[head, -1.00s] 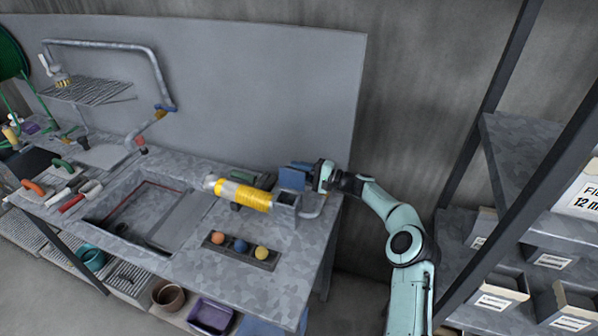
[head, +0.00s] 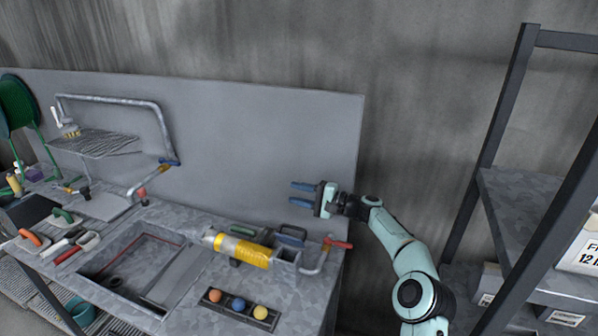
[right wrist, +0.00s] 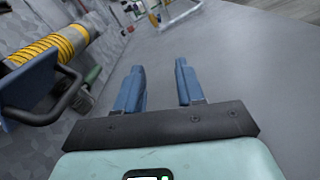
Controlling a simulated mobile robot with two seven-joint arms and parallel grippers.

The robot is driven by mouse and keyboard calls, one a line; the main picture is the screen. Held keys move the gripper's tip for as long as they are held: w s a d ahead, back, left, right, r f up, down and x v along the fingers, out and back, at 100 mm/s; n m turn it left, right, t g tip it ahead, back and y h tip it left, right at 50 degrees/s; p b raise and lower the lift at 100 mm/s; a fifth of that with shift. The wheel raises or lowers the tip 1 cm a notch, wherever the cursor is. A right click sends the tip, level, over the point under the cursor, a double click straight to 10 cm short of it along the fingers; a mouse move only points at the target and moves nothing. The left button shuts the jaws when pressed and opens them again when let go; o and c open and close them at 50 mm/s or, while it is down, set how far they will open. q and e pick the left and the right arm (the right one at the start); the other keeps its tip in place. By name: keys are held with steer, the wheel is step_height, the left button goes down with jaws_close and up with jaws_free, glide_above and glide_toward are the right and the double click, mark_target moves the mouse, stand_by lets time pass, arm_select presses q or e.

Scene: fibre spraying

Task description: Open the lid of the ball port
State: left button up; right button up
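The yellow-banded cylinder of the machine (head: 240,250) lies on the workbench, with a grey port box (head: 287,256) at its right end. The blue lid (head: 291,236) with a dark handle shows at the back of this box and seems tilted up; its exact angle is hard to tell. The lid also shows at the left of the right wrist view (right wrist: 28,92), beside the fingers and apart from them. My right gripper (head: 302,195) is open and empty, above the lid. Its blue fingers (right wrist: 158,90) are spread with a clear gap. My left gripper is not in view.
A tray (head: 221,308) with orange, blue and yellow balls lies in front of the machine. A red-handled pipe (head: 336,243) stands right of the port. Trowels and a sink (head: 125,265) are at left; a dark shelf rack (head: 490,150) stands at right.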

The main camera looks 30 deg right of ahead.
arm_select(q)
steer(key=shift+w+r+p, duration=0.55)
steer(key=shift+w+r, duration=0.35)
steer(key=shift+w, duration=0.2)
arm_select(e)
step_height(320, 180, up, 8)
